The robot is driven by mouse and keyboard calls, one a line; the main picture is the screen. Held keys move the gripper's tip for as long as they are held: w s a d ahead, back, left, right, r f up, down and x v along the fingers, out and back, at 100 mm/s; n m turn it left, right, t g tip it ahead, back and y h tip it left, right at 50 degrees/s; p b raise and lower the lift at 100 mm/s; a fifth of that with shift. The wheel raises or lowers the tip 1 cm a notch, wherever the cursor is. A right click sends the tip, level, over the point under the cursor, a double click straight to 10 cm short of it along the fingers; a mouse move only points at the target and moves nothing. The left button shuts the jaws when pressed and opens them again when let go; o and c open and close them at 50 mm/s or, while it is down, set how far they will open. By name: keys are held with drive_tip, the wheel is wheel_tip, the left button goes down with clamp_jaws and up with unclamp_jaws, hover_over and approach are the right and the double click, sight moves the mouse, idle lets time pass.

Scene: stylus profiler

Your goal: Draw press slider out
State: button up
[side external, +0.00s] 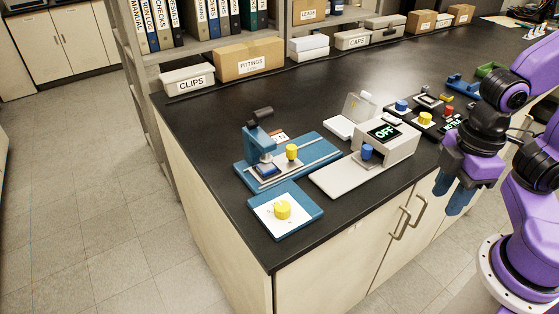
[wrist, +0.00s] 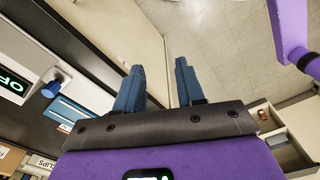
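The blue press (side external: 259,146) with a black handle stands on a blue base (side external: 318,151) near the left end of the black bench. A yellow knob (side external: 291,152) stands beside the press on that base, by a pale rail. In front is a blue plate (side external: 308,208) with a white top and a yellow knob (side external: 282,209); I cannot tell whether it is joined to the press. My gripper (side external: 457,194) hangs at the right, off the bench's front edge and well apart from the press. In the wrist view its blue fingers (wrist: 158,88) are apart with nothing between them.
A white device (side external: 388,136) reading OFF, with a blue knob (side external: 367,152), stands between the press and my gripper; its display also shows in the wrist view (wrist: 12,85). Small parts lie behind it. Boxes (side external: 247,60) line the back. Cabinet handles (side external: 400,224) protrude below the bench edge.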

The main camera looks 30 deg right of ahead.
drive_tip(key=shift+o, duration=0.6)
drive_tip(key=w+a+r+m, duration=0.1)
drive_tip(key=w+a+r, duration=0.2)
drive_tip(key=w, duration=0.6)
drive_tip(key=w+a+r, duration=0.3)
drive_tip(key=w+a, duration=0.3)
drive_tip(key=w, duration=0.3)
drive_tip(key=shift+r+m, duration=0.15)
drive_tip(key=shift+m, duration=0.25)
wheel_tip(320, 180, up, 2)
drive_tip(key=r+m, duration=0.1)
drive_tip(key=m, duration=0.1)
hover_over(291, 147)
wheel_tip(291, 147, down, 17)
